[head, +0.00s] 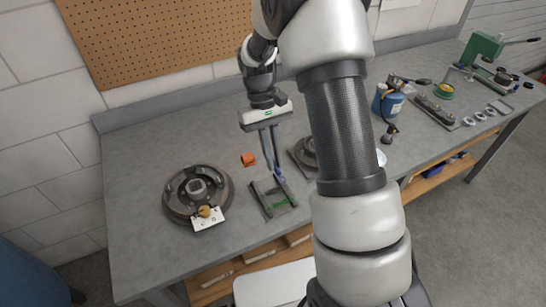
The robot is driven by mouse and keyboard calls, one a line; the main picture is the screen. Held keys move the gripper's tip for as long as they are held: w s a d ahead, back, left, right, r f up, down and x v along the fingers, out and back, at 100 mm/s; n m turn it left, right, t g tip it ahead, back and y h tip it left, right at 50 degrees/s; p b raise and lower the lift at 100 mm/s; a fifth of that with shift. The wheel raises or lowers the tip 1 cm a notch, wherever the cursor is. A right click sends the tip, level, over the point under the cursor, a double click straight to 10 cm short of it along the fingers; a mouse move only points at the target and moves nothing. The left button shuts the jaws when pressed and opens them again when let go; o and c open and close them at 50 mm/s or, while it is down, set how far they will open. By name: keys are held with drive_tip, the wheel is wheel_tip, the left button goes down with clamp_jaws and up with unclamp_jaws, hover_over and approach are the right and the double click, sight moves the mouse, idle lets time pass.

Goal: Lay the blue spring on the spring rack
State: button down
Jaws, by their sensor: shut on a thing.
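My gripper (276,170) reaches down over the left part of the bench, fingers pointing down. It is shut on the small blue spring (281,180), of which only a little blue shows at the fingertips. A low dark metal rack (258,199), apparently the spring rack, stands on the bench just below, with green pieces in it. The spring appears over the rack's upper right part. I cannot tell whether it touches the rack.
A round drum brake assembly (172,198) with a white tag lies to the left. A second round part (302,152) is partly hidden by my arm. A blue canister (391,101) and other tools stand farther right.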

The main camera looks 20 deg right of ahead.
drive_tip(key=w+f+n+t+h+b, duration=0.1)
drive_tip(key=f+n+b, duration=0.3)
drive_tip(key=n, duration=0.2)
drive_tip(key=w+a+f+n+t+h+b, duration=0.1)
drive_tip(key=w+f+n+t+b, duration=0.1)
drive_tip(key=n, duration=0.4)
drive_tip(key=w+f+n+t+h+b, duration=0.1)
drive_tip(key=w+f+n+t+b, duration=0.1)
drive_tip(key=f+n+b, duration=0.3)
drive_tip(key=shift+w+a+f+n+h+b, duration=0.2)
drive_tip(key=shift+a+f+n+h+b, duration=0.15)
drive_tip(key=shift+n+b, duration=0.45)
drive_tip(key=shift+f, duration=0.3)
drive_tip(key=shift+f+p, duration=0.35)
drive_tip(key=shift+f, duration=0.3)
idle(2.2)
drive_tip(key=c, duration=1.7)
unclamp_jaws()
drive_tip(key=shift+c, duration=0.6)
